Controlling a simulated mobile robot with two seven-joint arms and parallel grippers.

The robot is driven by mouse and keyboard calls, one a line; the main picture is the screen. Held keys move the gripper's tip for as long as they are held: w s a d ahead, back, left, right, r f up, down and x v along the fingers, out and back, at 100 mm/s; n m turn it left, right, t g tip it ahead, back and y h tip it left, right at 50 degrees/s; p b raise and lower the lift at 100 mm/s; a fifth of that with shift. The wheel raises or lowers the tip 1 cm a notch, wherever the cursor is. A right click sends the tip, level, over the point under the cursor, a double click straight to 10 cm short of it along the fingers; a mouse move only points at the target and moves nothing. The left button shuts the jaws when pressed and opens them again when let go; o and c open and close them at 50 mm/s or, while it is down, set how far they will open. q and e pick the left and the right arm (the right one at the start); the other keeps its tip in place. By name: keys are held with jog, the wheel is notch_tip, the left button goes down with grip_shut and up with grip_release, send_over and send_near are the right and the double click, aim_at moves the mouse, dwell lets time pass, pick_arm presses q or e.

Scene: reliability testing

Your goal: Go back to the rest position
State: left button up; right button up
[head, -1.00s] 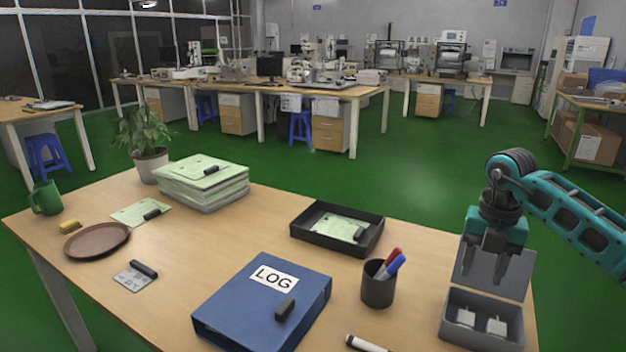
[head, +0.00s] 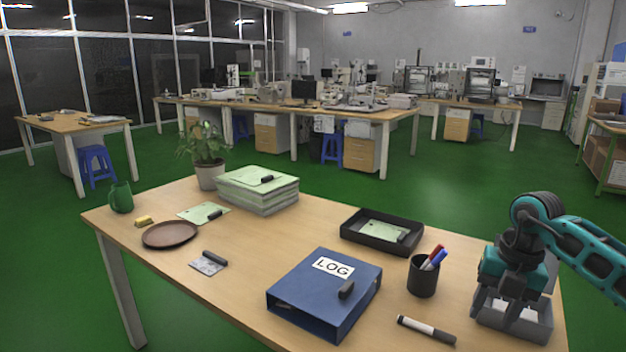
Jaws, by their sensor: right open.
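My right gripper (head: 502,302) is at the right end of the wooden table (head: 240,265), pointing down over the open grey box (head: 535,328). It hides much of the box and part of its raised lid. Pale pieces show inside the box. The jaws are open, and I see nothing held between them. My left gripper is out of view.
Green floor lies beyond.

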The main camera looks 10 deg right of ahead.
jog(key=a+f+n+y, duration=0.2)
jog(key=a+f+y, duration=0.25)
jog(key=a, duration=0.65)
jog(key=s+a+r+m+t+y+p, duration=0.1)
jog(key=s+a+r+m+t+y, duration=0.1)
jog(key=a+m+t+y, duration=0.45)
jog(key=s+a+r+m+t+y+p, duration=0.1)
jog(key=a+r+t+y+p, duration=0.2)
jog(key=a, duration=0.7)
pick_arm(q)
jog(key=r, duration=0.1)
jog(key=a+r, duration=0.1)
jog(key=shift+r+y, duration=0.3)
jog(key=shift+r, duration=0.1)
pick_arm(e)
jog(key=s+d+f+m+h, duration=0.4)
jog(key=s+f+m+h, duration=0.2)
jog(key=f+m, duration=0.3)
jog(key=s+d+f+m+h, duration=0.4)
jog(key=s+f+m+h, duration=0.3)
jog(key=m, duration=0.5)
notch_tip(320, 180, down, 2)
jog(key=shift+s+d+t, duration=0.3)
jog(key=shift+d+t, duration=0.1)
jog(key=shift+t, duration=0.05)
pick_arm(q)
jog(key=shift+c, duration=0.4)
pick_arm(e)
jog(key=shift+c, duration=0.5)
